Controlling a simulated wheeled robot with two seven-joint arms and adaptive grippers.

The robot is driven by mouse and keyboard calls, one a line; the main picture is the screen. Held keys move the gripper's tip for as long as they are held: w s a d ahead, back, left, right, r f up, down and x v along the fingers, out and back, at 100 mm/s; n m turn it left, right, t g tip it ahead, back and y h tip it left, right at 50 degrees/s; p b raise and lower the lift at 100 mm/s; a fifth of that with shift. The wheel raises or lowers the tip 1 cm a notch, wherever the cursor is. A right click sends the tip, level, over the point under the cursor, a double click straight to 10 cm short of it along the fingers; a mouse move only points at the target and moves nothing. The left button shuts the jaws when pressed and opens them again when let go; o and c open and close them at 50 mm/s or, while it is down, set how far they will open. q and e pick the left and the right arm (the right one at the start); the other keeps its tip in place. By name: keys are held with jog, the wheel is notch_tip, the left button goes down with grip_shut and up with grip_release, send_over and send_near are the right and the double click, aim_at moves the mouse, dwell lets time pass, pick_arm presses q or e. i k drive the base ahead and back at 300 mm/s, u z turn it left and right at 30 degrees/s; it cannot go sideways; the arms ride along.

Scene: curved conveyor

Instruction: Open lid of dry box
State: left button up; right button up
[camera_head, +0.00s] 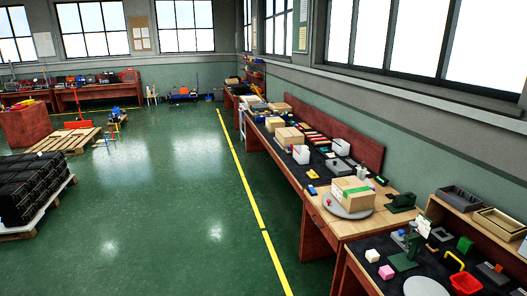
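I cannot make out a dry box or its lid with certainty in the head view. A closed cardboard box with a green strip (352,194) sits on a grey round plate (347,212) on the workbench at right. A dark grey open-topped container (461,198) and a tan open-topped one (499,223) stand on a wooden shelf at the right edge. Neither of my grippers is in view.
A long workbench (313,211) with cardboard boxes and small tools runs along the right wall. A red basket (465,283) lies at the bottom right. Black crates (32,188) stand on a pallet at left. The green floor (170,220) between is clear.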

aim_at(338, 165)
jog(key=u, duration=0.35)
jog(key=i, duration=2)
jog(key=z, duration=0.6)
jog(key=i, duration=2)
jog(key=z, duration=0.8)
